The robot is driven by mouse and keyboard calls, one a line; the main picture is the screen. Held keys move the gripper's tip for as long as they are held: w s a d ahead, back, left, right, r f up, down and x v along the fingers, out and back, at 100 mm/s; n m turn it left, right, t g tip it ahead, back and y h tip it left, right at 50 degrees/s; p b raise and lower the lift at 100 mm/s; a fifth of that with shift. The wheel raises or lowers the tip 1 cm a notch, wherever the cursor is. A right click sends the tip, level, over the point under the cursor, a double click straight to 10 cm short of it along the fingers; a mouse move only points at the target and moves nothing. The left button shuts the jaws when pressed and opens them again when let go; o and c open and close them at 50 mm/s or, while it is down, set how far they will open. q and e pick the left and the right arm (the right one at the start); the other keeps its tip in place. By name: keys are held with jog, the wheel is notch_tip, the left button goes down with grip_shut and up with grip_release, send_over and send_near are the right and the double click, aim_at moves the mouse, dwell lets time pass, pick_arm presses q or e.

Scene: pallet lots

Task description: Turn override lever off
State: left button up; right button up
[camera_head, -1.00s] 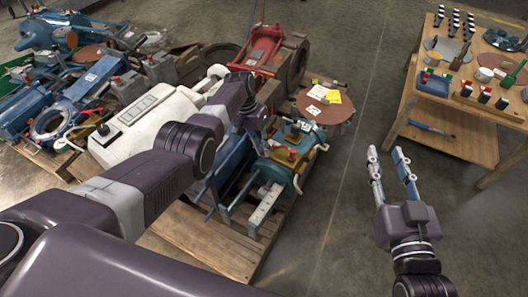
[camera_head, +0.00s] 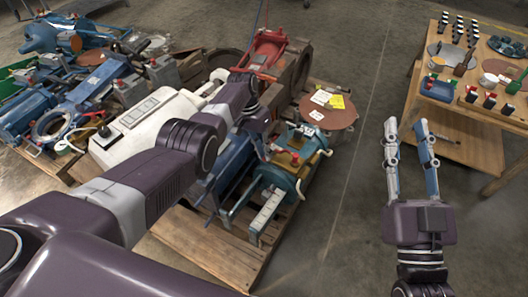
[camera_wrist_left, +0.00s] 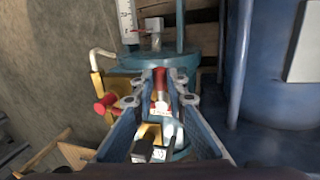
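A teal machine (camera_head: 285,175) with yellow and red parts on top stands on the pallet, right of my left arm. In the left wrist view its teal body (camera_wrist_left: 185,62), a yellow bracket (camera_wrist_left: 97,88) and a red knob (camera_wrist_left: 105,103) show. My left gripper (camera_wrist_left: 160,78) has its fingers apart, pointing at the machine. A red and white part (camera_wrist_left: 161,98) shows between them; contact cannot be told. Which part is the override lever is not clear. In the head view my left fingers are largely hidden. My right gripper (camera_head: 407,128) is open and empty over the floor.
A brown round plate (camera_head: 328,112) with paper tags is behind the teal machine. A white machine (camera_head: 140,120) and a red one (camera_head: 266,48) stand close by. A wooden table (camera_head: 465,140) with small items is at the right. Bare floor lies between.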

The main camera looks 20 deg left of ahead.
pick_arm(q)
jog(key=o, duration=0.4)
jog(key=s+v, duration=0.1)
jog(key=v, duration=1.1)
jog(key=shift+w, duration=0.45)
jog(key=shift+s+f, duration=0.1)
